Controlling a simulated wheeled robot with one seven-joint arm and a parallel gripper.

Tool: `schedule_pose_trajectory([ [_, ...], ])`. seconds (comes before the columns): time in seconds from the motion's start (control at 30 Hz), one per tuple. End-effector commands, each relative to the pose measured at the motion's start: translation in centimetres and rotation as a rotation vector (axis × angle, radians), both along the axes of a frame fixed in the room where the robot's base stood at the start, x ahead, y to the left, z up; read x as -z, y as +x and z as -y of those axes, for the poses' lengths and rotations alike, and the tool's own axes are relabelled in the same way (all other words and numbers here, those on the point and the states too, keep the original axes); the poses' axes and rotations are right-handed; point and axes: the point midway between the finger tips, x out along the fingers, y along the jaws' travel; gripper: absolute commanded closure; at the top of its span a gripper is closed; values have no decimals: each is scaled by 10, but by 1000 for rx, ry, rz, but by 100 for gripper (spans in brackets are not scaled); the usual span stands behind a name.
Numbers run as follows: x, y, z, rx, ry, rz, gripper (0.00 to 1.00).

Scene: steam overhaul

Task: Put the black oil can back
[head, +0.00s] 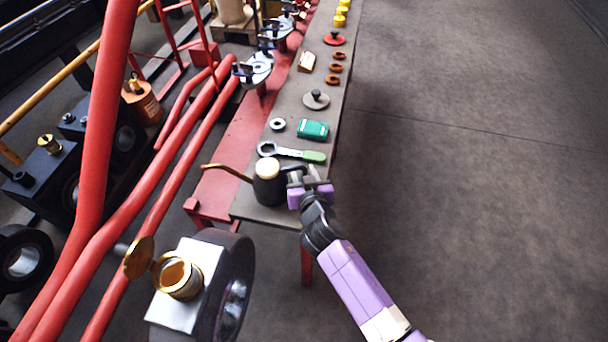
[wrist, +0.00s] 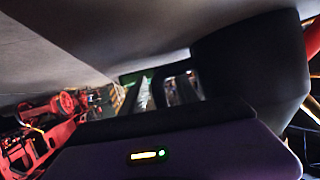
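The black oil can (head: 268,190) has a cream top and a thin brass spout pointing left. It appears upright at the near end of the grey bench top (head: 255,212). Its dark handle is on the right, beside my gripper (head: 308,180). In the wrist view the dark can body (wrist: 245,60) fills the upper right, close to my purple gripper housing. The fingers are at the handle, but their grip on it is unclear.
A green-handled wrench (head: 300,154), a green box (head: 313,129) and a grey knobbed disc (head: 315,99) lie farther along the bench. Red pipes (head: 165,200) run left. An open brass cup (head: 178,278) is at the near left. The floor on the right is clear.

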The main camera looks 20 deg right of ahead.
Motion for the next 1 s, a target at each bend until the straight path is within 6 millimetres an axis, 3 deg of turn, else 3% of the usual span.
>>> schedule_pose_trajectory([
  [0.17, -6, -9, -2, 0, -1, 0, 63],
  [0.5, -32, -71, -16, -1, 0, -1, 63],
  [0.7, -43, -98, -22, 0, 0, 0, 63],
  [1.0, -48, -109, -25, 0, 0, 0, 63],
])
